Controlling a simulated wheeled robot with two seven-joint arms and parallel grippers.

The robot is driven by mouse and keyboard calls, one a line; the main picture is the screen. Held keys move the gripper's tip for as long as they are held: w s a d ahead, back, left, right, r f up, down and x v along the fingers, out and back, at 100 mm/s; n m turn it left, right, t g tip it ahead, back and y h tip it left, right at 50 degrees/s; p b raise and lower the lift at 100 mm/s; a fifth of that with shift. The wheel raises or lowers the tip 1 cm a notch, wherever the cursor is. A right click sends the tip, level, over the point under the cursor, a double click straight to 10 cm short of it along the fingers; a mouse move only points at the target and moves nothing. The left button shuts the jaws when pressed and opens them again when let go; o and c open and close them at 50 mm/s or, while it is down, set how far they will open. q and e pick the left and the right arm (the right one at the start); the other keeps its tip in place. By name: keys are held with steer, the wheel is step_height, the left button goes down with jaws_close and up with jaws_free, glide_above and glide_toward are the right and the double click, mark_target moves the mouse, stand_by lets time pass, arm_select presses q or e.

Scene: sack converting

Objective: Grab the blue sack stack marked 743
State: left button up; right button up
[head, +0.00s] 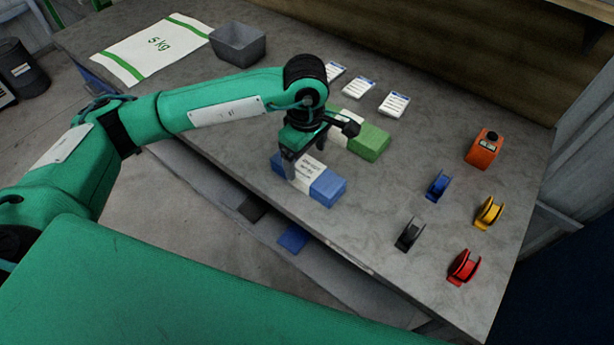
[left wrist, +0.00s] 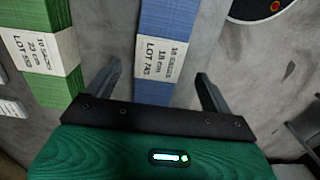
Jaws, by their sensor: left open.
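The blue sack stack (head: 330,188) lies near the front edge of the table, with a white paper band around its middle. In the left wrist view the blue stack (left wrist: 168,22) has a band reading LOT 743. My left gripper (head: 298,168) is over the stack in the head view and hides part of it. In the left wrist view my left gripper (left wrist: 159,72) is open, with one finger on each side of the stack and visible gaps between. Whether the fingertips are down at the stack's height I cannot tell. My right gripper is in neither view.
A green banded stack (head: 372,142) lies just behind the blue one, close to a finger in the wrist view. Tape dispensers (head: 437,186) and an orange device (head: 484,149) stand to the right. A grey bin (head: 238,45) and white cards (head: 394,104) are farther back.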

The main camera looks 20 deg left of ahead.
mark_target(307, 169)
arm_select(q)
steer(key=shift+f, duration=0.4)
step_height(307, 169, down, 4)
steer(key=shift+d+f+b, duration=0.1)
steer(key=shift+f+b, duration=0.1)
steer(key=shift+b, duration=0.35)
steer(key=shift+f, duration=0.3)
steer(key=shift+w, duration=0.1)
steer(key=c, duration=1.2)
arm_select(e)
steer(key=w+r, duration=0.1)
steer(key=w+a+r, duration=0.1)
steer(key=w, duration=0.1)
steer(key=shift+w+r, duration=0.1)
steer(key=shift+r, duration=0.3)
